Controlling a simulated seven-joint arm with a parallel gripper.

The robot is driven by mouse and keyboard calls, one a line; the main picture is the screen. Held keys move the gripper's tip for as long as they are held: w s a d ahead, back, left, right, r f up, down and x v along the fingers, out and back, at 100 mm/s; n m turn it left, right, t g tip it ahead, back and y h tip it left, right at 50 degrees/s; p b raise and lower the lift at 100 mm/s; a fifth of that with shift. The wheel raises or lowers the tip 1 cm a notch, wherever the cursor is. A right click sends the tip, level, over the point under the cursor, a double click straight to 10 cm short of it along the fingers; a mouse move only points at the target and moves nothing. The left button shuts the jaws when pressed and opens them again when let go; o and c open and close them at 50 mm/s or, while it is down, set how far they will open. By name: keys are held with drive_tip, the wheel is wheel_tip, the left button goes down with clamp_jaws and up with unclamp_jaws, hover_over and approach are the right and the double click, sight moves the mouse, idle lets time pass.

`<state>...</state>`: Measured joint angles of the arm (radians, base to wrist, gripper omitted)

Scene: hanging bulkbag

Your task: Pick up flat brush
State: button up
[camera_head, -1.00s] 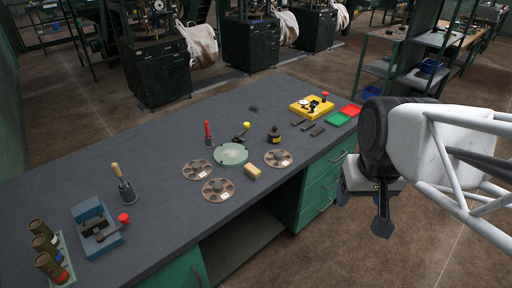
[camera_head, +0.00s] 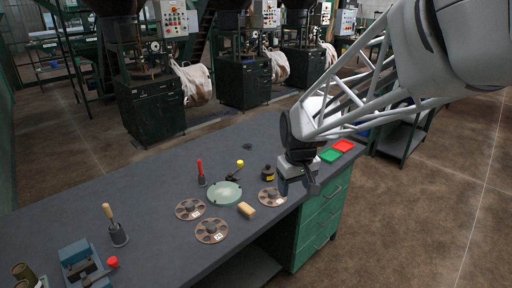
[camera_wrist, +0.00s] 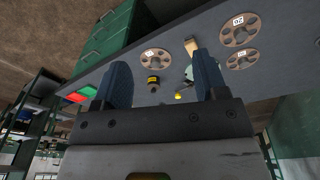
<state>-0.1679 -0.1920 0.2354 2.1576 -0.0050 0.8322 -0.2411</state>
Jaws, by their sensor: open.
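A small tan block (camera_head: 246,210), which may be the flat brush, lies near the table's front edge, between two brown discs. It also shows in the wrist view (camera_wrist: 191,45), beyond the fingers. A wooden-handled tool (camera_head: 113,226) stands upright in a dark holder at the left; I cannot tell whether it is a brush. My gripper (camera_head: 299,188) is open and empty, above the right part of the table, to the right of the tan block. Its two blue fingers (camera_wrist: 160,82) are spread apart in the wrist view.
A pale green round dish (camera_head: 224,193), brown discs (camera_head: 211,231), a dark pot (camera_head: 268,173) and a red-handled tool (camera_head: 201,172) surround the block. The table's back left (camera_head: 150,180) is clear.

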drive_tip(key=w+a+f+n, duration=0.2)
drive_tip(key=w+a+f, duration=0.55)
drive_tip(key=w, duration=0.25)
drive_tip(key=n+g, duration=0.1)
drive_tip(key=n, duration=0.1)
hover_over(247, 208)
wheel_tip(247, 208, down, 11)
drive_tip(key=shift+r, duration=0.2)
drive_tip(key=shift+f, duration=0.1)
drive_tip(key=shift+f, duration=1.2)
drive_tip(key=shift+f, duration=0.1)
drive_tip(key=shift+w+f, duration=0.1)
drive_tip(key=shift+f, duration=2.4)
drive_tip(key=shift+c, duration=0.2)
